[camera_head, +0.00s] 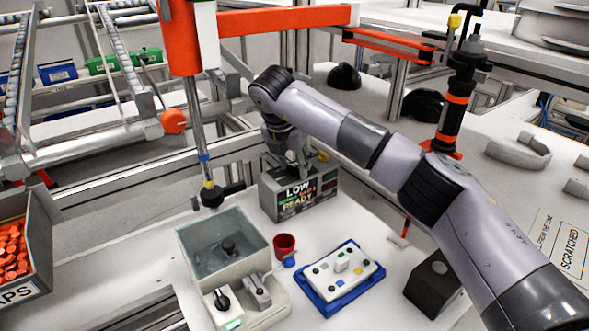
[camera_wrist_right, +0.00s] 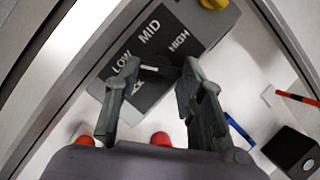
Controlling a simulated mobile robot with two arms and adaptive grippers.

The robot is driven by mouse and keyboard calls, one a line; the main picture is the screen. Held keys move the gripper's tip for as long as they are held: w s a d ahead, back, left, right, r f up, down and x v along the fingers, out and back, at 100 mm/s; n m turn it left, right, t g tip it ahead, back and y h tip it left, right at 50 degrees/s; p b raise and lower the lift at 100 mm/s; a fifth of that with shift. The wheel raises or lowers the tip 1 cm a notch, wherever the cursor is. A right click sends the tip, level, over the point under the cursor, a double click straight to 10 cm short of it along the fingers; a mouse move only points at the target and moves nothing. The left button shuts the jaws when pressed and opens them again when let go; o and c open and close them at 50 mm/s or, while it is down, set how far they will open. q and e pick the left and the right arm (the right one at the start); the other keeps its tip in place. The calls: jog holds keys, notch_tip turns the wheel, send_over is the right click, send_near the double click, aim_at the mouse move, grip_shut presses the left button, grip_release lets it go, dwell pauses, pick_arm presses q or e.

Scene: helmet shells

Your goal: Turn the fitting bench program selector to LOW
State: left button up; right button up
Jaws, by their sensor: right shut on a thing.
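The program selector box (camera_head: 296,207) is a grey unit on the white bench, with a front display reading LOW above and READY below. In the right wrist view its dark top plate (camera_wrist_right: 178,48) carries the labels LOW, MID and HIGH. My right gripper (camera_head: 292,165) reaches down onto the top of the box. In the right wrist view its fingers (camera_wrist_right: 152,85) stand either side of the dark selector knob (camera_wrist_right: 150,70), shut on it. A short white mark shows on the knob; its exact pointing is hard to tell. My left gripper is in neither view.
In front stand a grey open bin (camera_head: 222,243), a red cup (camera_head: 284,245) and a blue tray (camera_head: 341,279) with a white block. A dark box (camera_head: 432,286) is at right. A vertical post tool (camera_head: 203,165) hangs left of the selector box.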

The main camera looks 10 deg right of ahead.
jog(key=shift+w+a+m+h+b, duration=0.1)
jog(key=shift+m+h+b, duration=0.25)
jog(key=shift+m, duration=0.65)
jog(key=o, duration=1.1)
jog(key=shift+o, duration=0.2)
jog(key=shift+r, duration=0.1)
